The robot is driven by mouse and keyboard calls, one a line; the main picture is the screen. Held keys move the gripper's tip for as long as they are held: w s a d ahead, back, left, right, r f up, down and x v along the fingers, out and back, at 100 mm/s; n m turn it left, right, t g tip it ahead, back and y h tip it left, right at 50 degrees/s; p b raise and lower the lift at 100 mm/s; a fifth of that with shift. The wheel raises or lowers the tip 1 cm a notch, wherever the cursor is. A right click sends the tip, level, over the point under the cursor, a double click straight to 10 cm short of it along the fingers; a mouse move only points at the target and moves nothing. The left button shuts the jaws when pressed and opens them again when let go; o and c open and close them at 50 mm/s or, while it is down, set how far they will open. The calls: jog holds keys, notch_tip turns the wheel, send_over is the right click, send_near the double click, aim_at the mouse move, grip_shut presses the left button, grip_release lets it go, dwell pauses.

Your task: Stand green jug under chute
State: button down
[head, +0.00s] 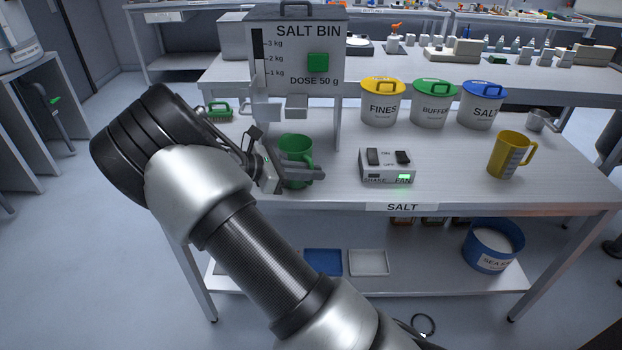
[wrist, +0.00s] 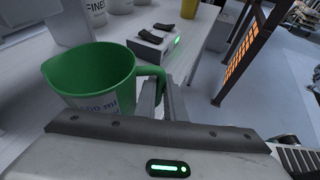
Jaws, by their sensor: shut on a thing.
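The green jug (head: 294,148) stands upright near the front edge of the salt bench, below and in front of the salt bin (head: 262,70). A small grey chute (head: 297,102) shows under the bin, above the jug in the head view. My gripper (head: 318,174) is shut on the jug's handle. In the wrist view the jug (wrist: 88,75) is at the left, its open mouth facing up, with my gripper's fingers (wrist: 162,100) at its handle. I cannot tell whether the jug's base touches the bench.
A grey switch box (head: 387,167) with a lit green light is right of the jug. A yellow jug (head: 506,155) stands farther right. Lidded tubs, FINES (head: 381,108), BUFFER (head: 430,108) and SALT (head: 476,110), line the back. A green brush (head: 219,112) lies left. Bare bench (head: 450,165) separates switch box and yellow jug.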

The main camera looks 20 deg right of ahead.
jog(key=shift+w+d, duration=0.35)
jog(key=shift+w, duration=0.7)
jog(key=shift+w+d, duration=0.35)
jog(key=shift+w, duration=0.65)
jog(key=shift+w+d, duration=0.35)
jog(key=shift+w, duration=0.7)
jog(key=shift+f, duration=0.4)
jog(key=c, duration=1.8)
grip_release()
jog(key=shift+o, duration=0.2)
